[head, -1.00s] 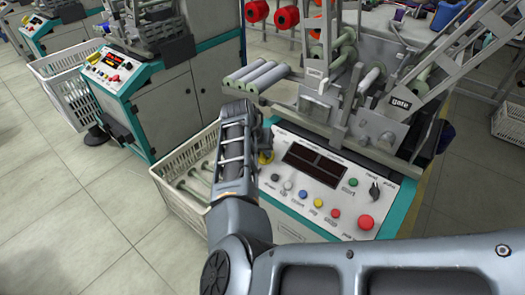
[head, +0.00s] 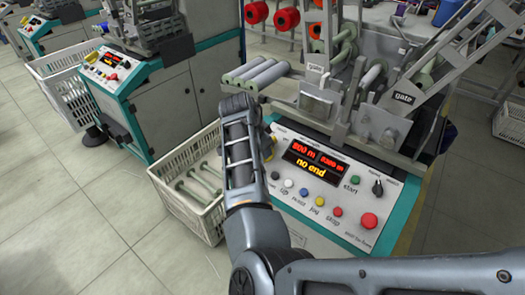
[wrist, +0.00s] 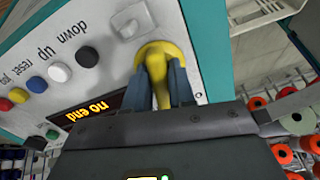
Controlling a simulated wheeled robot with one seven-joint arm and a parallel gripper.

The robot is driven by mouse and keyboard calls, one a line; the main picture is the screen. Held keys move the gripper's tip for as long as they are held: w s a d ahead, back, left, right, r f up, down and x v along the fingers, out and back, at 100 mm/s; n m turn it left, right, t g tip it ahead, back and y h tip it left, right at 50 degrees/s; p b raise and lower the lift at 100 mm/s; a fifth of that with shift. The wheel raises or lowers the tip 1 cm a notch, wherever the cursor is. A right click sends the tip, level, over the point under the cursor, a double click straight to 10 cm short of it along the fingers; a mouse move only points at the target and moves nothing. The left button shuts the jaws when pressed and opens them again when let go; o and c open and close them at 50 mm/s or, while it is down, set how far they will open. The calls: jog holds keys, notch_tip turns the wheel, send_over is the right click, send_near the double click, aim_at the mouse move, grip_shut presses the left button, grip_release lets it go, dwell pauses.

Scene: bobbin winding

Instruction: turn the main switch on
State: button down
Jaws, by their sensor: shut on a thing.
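The main switch (wrist: 150,50) is a yellow rotary knob on the panel, seen in the wrist view. My gripper (wrist: 160,80) is shut on the knob's raised handle, with one dark finger on each side. In the head view, my forearm hides most of the switch and the gripper. The control panel (head: 335,224) is white with a teal edge. Its display (head: 313,162) is lit, with red figures above and "no end" in yellow below. The display also shows lit in the wrist view (wrist: 95,108).
Coloured buttons and a red mushroom button (head: 369,220) sit along the panel near my arm. A white basket (head: 205,205) with green-ended bobbins stands left of the machine. Bobbin rollers (head: 262,76) and metal brackets rise behind the panel.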

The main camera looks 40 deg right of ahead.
jog(key=shift+m+b, duration=0.6)
jog(key=shift+m, duration=1)
jog(key=c, duration=1)
grip_release()
jog(key=shift+c, duration=0.2)
jog(key=v, duration=0.7)
jog(key=shift+r+p, duration=0.35)
jog(key=shift+r, duration=0.05)
jog(key=shift+a, duration=0.1)
